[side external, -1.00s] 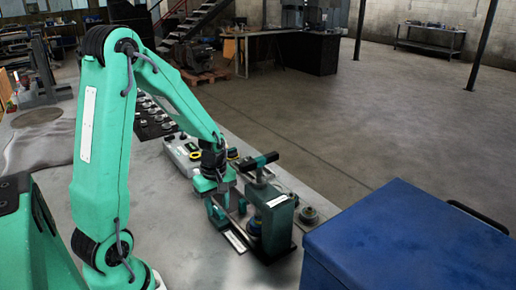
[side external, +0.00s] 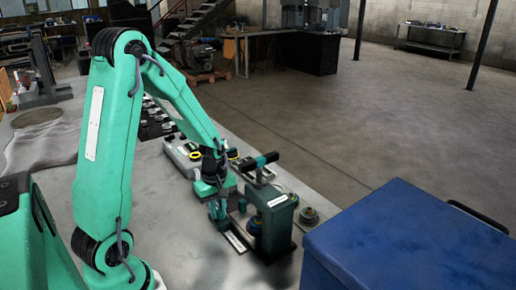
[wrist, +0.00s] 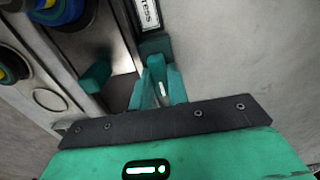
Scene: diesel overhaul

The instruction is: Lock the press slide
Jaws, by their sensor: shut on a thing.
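The press (side external: 276,218) is a teal upright with a black-gripped lever on top. It stands on a dark base at the bench's right side, with a white label plate (side external: 235,241) beside it. The same plate, ending in "ESS", is at the top of the wrist view (wrist: 147,15). My gripper (side external: 219,213) is low at the left of the press. In the wrist view my gripper (wrist: 158,78) is shut on a small teal piece (wrist: 155,47) at the plate's near end. I cannot tell whether this piece is the slide lock. A separate teal block (wrist: 95,77) stands left of the fingers.
A blue chest (side external: 400,245) fills the lower right corner. A pale housing (side external: 184,158) and several dark parts lie farther along the bench. Round parts (wrist: 50,100) sit left in the wrist view. Bare bench lies left of the press.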

